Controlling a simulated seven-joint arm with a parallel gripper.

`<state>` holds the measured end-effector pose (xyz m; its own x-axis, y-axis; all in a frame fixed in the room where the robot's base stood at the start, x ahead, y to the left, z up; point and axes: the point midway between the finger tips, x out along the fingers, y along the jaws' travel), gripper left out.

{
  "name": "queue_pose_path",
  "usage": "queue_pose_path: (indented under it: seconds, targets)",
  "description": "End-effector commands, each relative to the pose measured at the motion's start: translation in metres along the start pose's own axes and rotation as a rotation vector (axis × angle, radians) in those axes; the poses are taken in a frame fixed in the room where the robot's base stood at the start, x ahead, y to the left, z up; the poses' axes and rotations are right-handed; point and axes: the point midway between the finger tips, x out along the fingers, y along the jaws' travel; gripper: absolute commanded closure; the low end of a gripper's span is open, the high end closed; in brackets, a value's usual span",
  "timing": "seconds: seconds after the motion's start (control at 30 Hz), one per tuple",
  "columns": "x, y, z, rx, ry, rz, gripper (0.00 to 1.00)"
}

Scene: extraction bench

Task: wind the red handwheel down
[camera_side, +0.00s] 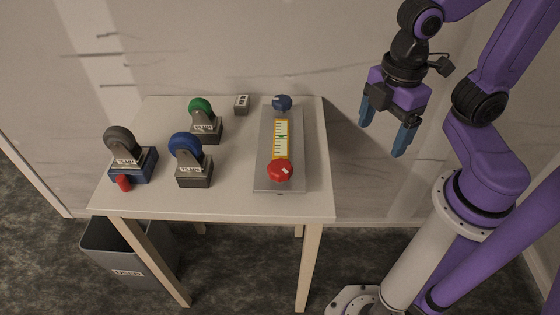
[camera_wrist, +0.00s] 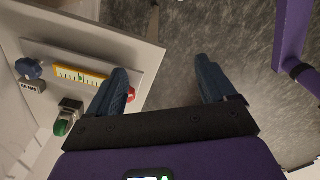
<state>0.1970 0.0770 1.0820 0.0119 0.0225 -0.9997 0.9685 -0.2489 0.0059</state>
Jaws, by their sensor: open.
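The red handwheel (camera_side: 279,170), with a white mark on it, sits at the near end of a grey panel (camera_side: 263,150) on the table. A yellow scale (camera_side: 281,140) lies between it and a dark blue knob (camera_side: 282,102) at the panel's far end. My gripper (camera_side: 384,128) is open and empty, in the air to the right of the table, apart from the handwheel. In the wrist view, the red handwheel (camera_wrist: 131,95) shows only in part, beside and partly behind the left finger of my gripper (camera_wrist: 162,70).
Green (camera_side: 200,106), blue (camera_side: 184,144) and grey (camera_side: 120,139) wheels on labelled blocks stand on the left of the table (camera_side: 230,203). A small red cylinder (camera_side: 124,182) is by the grey one. A small grey box (camera_side: 241,104) stands behind. A bin (camera_side: 110,245) is below.

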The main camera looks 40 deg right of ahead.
Motion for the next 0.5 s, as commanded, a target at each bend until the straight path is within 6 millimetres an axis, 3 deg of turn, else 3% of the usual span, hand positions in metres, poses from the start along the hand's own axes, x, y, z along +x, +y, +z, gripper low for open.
queue_pose_path:
  seconds: [0.5]
  targets:
    - [-0.025,0.086,-0.101,-0.738,-0.015,-0.008,0.16]
